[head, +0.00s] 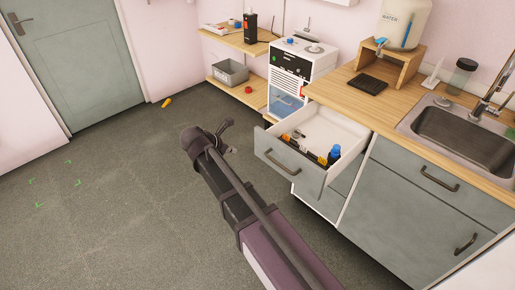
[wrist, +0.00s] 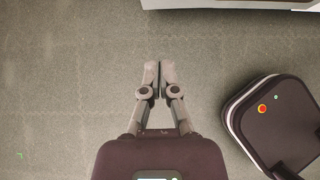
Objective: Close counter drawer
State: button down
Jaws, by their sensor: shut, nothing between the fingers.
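The counter drawer (head: 290,166) is pulled open below the wooden counter in the head view. It has a grey front with a dark handle, and holds a blue-capped item (head: 334,154) and some small coloured items. My gripper (head: 226,125) is to the left of the drawer front in the head view, apart from the handle. In the wrist view my gripper (wrist: 159,66) is shut and empty above the bare floor. A pale edge (wrist: 228,4) crosses the top of the wrist view; I cannot tell whether it is the drawer.
A sink (head: 465,138) is set in the counter (head: 355,105) at right. A white machine (head: 300,65) stands behind the drawer. Shelves (head: 240,88) hold a grey bin (head: 229,73). A yellow item (head: 167,103) lies on the floor. The floor at left is clear.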

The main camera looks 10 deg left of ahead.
jog(key=shift+w+d+f, duration=0.1)
jog(key=shift+w+d, duration=0.05)
jog(key=shift+d, duration=0.05)
jog(key=b, duration=0.7)
send_near(260, 150)
jog(key=x, duration=0.5)
jog(key=shift+f, duration=0.45)
jog(key=shift+w+d, duration=0.4)
jog(key=shift+w, duration=0.05)
